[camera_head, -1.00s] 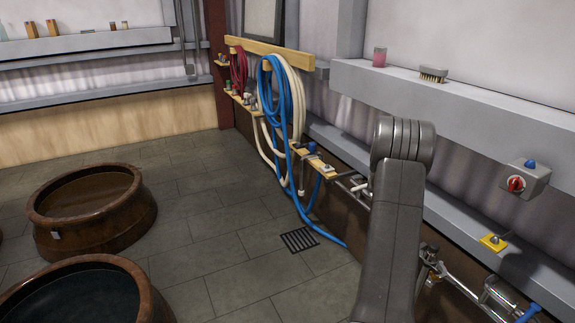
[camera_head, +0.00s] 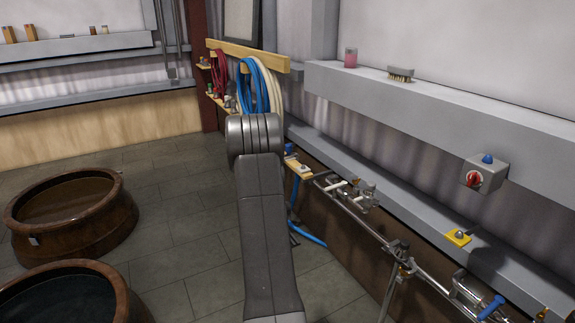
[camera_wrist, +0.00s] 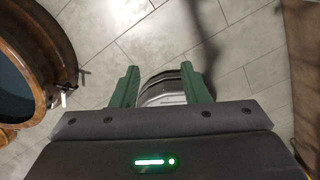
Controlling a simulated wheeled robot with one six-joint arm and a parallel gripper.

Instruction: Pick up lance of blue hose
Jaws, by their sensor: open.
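The blue hose (camera_head: 256,76) hangs in a coil on a wooden wall rack. A lower length of it (camera_head: 310,238) lies along the foot of the wall, and my arm hides the part between. A small blue-topped fitting (camera_head: 289,148) sits on a wooden bracket (camera_head: 298,167) low on the wall. I cannot tell for sure which part is the lance. In the wrist view my gripper (camera_wrist: 160,66) is open and empty, its two green fingers apart above the tiled floor. It is well clear of the hose.
Brown jars (camera_head: 75,235) stand at left; another (camera_head: 65,265) is nearer. A metal pipe with valves (camera_head: 365,195) and a blue handle (camera_head: 490,308) runs along the right wall below a grey ledge (camera_head: 430,110). The floor (camera_head: 185,215) between is clear.

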